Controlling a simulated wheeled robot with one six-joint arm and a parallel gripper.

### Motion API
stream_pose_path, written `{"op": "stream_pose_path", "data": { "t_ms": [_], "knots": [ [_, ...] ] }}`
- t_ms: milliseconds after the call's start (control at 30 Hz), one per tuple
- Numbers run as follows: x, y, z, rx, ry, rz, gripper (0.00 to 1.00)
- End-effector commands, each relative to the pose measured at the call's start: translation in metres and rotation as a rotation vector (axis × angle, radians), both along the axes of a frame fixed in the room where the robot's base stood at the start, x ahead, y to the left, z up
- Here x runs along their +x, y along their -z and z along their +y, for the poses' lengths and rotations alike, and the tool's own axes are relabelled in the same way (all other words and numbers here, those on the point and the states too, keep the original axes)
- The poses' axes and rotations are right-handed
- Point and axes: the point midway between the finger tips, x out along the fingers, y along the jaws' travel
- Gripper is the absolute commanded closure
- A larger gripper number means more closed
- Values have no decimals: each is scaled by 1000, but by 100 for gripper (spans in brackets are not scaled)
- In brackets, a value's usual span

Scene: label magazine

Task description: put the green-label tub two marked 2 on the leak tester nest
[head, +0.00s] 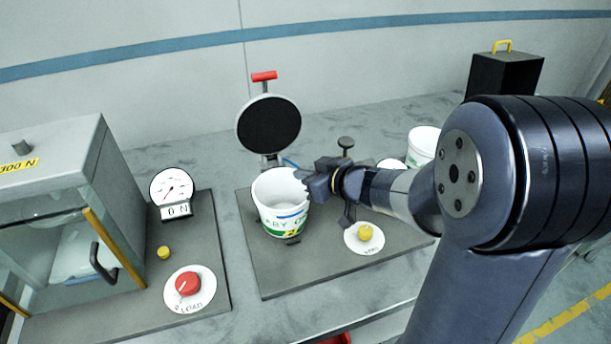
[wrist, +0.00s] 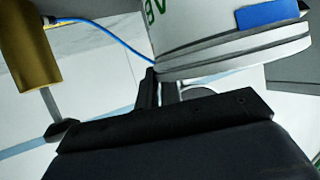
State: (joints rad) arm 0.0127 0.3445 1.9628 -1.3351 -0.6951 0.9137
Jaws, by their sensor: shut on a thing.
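The green-label tub (head: 277,203) is a white open tub with green lettering and a blue patch. It sits at or just above the nest of the leak tester (head: 262,260), in front of its raised black round lid (head: 268,125) with a red handle. The nest is mostly hidden under the tub, so I cannot tell whether the tub touches it. My gripper (head: 310,185) is shut on the tub's right side. In the wrist view the tub (wrist: 230,38) fills the top right, near the dark gripper (wrist: 165,90).
A cabinet with a glass front (head: 60,215) and a dial gauge (head: 172,187) stand at left, with a red knob (head: 188,284) in front. A yellow button (head: 365,232) is right of the tub. Another white tub (head: 423,145) and a black box (head: 503,75) stand behind my arm.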

Motion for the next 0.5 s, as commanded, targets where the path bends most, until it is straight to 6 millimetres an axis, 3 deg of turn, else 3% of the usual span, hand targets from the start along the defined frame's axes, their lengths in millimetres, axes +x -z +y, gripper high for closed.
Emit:
{"op": "stream_pose_path", "data": {
  "t_ms": [333,500],
  "knots": [
    [-1,1,0,-2,-1,2,72],
    [0,0,0,-2,-1,1,72]
  ]
}}
